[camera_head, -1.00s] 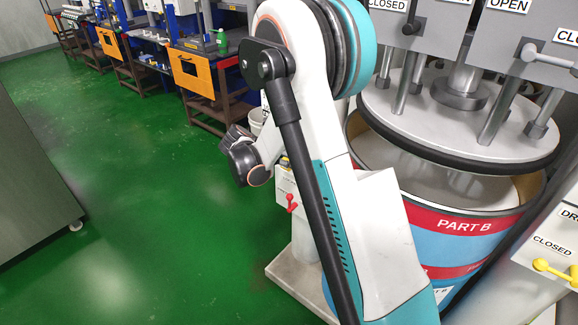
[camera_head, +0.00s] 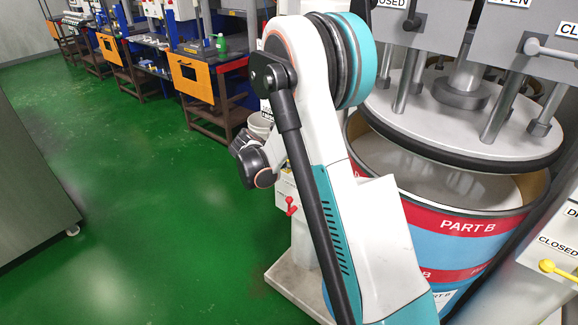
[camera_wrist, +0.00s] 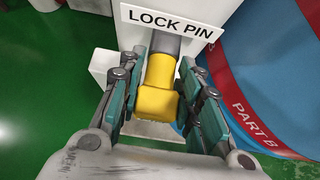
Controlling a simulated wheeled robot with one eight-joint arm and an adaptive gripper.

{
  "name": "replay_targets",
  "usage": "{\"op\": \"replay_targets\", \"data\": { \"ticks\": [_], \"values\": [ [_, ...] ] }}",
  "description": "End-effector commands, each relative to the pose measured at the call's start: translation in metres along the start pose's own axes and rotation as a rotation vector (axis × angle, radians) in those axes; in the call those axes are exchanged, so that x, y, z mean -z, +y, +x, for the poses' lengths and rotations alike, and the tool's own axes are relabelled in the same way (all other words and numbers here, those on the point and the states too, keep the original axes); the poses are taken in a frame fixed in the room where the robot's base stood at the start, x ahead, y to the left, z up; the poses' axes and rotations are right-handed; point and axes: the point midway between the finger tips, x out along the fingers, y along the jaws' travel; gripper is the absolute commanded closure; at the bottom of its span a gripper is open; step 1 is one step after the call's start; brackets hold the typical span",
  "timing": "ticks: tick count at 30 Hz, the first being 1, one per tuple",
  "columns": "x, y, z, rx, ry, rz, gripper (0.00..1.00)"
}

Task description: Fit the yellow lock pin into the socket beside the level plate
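The yellow lock pin (camera_wrist: 158,95) shows in the wrist view as a thick yellow body with a grey round part behind it, under a white LOCK PIN sign (camera_wrist: 172,22). My gripper (camera_wrist: 165,85) reaches around it, one teal-padded finger on each side. A narrow gap seems to show between the pin and the pads, so the fingers look open around it, though contact at the far tips is hard to see. In the head view my wrist hangs left of the drum, and the fingers and pin are hidden. I cannot pick out the level plate or its socket.
A blue and red PART B drum (camera_head: 470,225) stands close on the right, under a round press plate (camera_head: 455,120). A small red handle (camera_head: 290,206) is beside my arm. A grey cabinet (camera_head: 30,190) stands at left. Green floor (camera_head: 160,190) between is clear.

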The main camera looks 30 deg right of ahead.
Motion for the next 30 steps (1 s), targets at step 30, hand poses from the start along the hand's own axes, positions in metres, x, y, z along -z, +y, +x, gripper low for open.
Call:
{"op": "replay_targets", "data": {
  "ticks": [30],
  "values": [
    [0.014,0.000,-0.016,0.000,0.000,0.000,0.97]
  ]
}}
